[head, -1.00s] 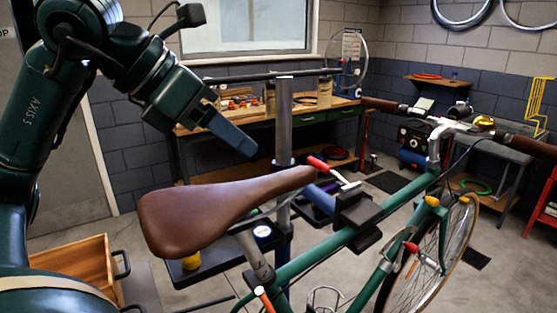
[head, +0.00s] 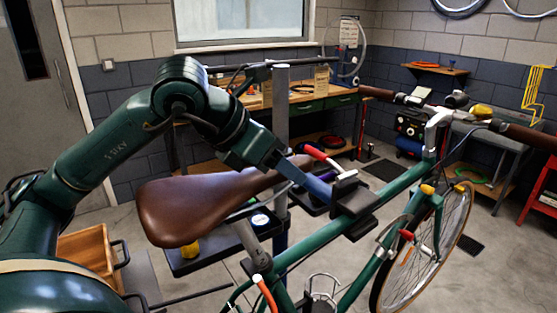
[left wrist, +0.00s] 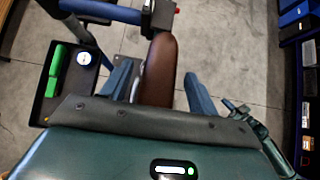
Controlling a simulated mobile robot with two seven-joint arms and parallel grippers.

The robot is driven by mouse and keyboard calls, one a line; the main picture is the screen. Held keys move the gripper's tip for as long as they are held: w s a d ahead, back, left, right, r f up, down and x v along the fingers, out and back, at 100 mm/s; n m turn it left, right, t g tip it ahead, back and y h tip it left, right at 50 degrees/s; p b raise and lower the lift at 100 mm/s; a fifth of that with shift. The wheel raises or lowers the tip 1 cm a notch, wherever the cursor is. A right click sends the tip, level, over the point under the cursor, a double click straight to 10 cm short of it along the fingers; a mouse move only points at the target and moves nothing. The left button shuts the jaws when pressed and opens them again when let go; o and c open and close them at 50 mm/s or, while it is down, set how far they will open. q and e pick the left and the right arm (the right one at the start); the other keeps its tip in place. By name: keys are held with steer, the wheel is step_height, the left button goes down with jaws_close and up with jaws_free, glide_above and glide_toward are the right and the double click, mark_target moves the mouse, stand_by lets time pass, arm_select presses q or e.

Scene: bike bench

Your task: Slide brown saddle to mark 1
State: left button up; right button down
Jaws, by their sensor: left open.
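The brown saddle (head: 190,207) sits on its seatpost (head: 250,245) above the green bike frame (head: 310,252), its nose toward the repair-stand clamp (head: 352,198). My left gripper (head: 305,180) is at the saddle's nose end in the head view. In the left wrist view the saddle (left wrist: 159,65) lies between the two blue fingers of the gripper (left wrist: 160,88), with gaps at both sides. The gripper is open. No mark 1 is readable; the rails under the saddle are mostly hidden. My right gripper is not in view.
The clamp's red-tipped lever (head: 318,153) is close to my left fingers. The stand's post (head: 281,110) rises behind. A black tool tray (head: 215,256) hangs below the saddle, with a yellow item (head: 190,247). A wooden crate (head: 88,252) stands at left.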

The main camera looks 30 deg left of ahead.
mark_target(283, 180)
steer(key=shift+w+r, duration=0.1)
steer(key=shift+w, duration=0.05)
